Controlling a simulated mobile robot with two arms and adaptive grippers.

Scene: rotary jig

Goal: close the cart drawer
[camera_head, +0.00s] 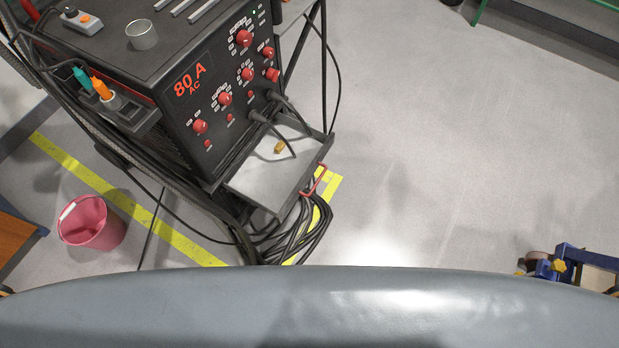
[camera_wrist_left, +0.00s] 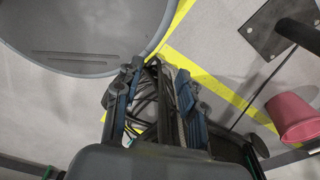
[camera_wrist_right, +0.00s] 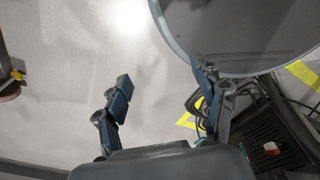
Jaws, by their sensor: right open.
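The cart drawer (camera_head: 277,172) is pulled out from the lower front of the dark welding cart (camera_head: 165,100) in the head view. It is a shallow grey tray with a red handle (camera_head: 314,183) on its outer edge. A small brass-coloured piece (camera_head: 279,147) lies inside it. My left gripper (camera_wrist_left: 158,70) is open and empty in the left wrist view, above the floor near black cables. My right gripper (camera_wrist_right: 160,72) is open and empty in the right wrist view, above bare floor. Neither gripper shows in the head view, and neither visibly touches the drawer.
Black cables (camera_head: 300,238) hang in a bundle below the drawer. A pink bucket (camera_head: 91,222) stands on the floor left of the cart, near yellow floor tape (camera_head: 130,197). A blue-framed object (camera_head: 575,262) is at lower right. The floor right of the cart is clear.

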